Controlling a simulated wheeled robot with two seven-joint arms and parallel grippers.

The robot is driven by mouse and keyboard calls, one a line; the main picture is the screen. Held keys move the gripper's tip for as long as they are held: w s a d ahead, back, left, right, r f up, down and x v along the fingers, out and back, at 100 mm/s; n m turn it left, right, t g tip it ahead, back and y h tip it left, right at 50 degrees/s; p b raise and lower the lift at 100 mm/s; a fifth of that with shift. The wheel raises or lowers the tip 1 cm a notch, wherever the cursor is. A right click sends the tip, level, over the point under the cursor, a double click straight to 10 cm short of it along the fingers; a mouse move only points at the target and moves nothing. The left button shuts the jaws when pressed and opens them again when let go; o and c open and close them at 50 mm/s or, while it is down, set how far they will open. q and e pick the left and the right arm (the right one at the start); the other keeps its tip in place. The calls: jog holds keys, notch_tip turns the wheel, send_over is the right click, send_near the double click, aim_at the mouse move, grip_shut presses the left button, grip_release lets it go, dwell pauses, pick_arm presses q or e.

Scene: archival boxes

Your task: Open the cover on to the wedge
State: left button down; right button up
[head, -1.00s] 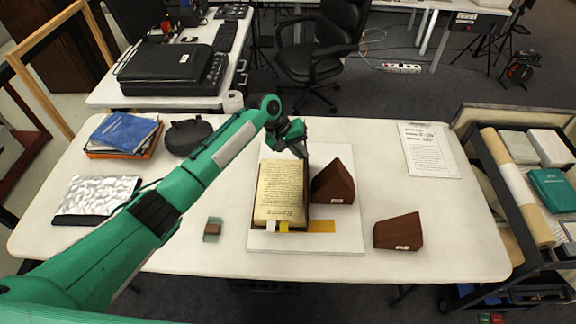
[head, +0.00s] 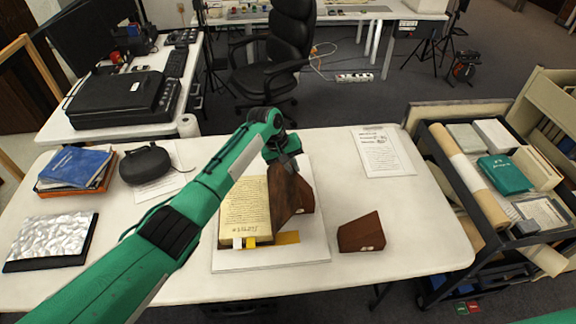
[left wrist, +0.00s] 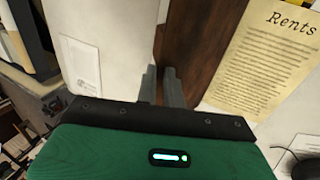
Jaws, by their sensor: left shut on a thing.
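The open book (head: 246,208) lies on a white board (head: 275,258), its yellowed written page facing up. Its brown cover (head: 283,193) stands raised along the book's right side, tilted to the right. It also shows in the left wrist view (left wrist: 196,45), beside the page (left wrist: 262,60). My left gripper (head: 287,163) is shut on the cover at its far end; its fingers (left wrist: 162,85) show around the cover's edge. A brown wedge (head: 306,192) stands just right of the cover and is partly hidden by it. I cannot tell whether they touch. My right gripper is out of view.
A second brown wedge (head: 361,233) stands free to the right. A printed sheet (head: 384,153) lies at the back right. Books (head: 76,168), a dark case (head: 146,164) and a silvery pad (head: 52,240) lie on the left. A loaded cart (head: 485,200) stands beyond the right edge.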

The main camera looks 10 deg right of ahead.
pick_arm(q)
jog(key=shift+r, duration=0.1)
jog(key=c, duration=1.6)
grip_release()
jog(key=b+v, duration=0.3)
jog(key=v, duration=1)
jog(key=shift+r+b, duration=0.3)
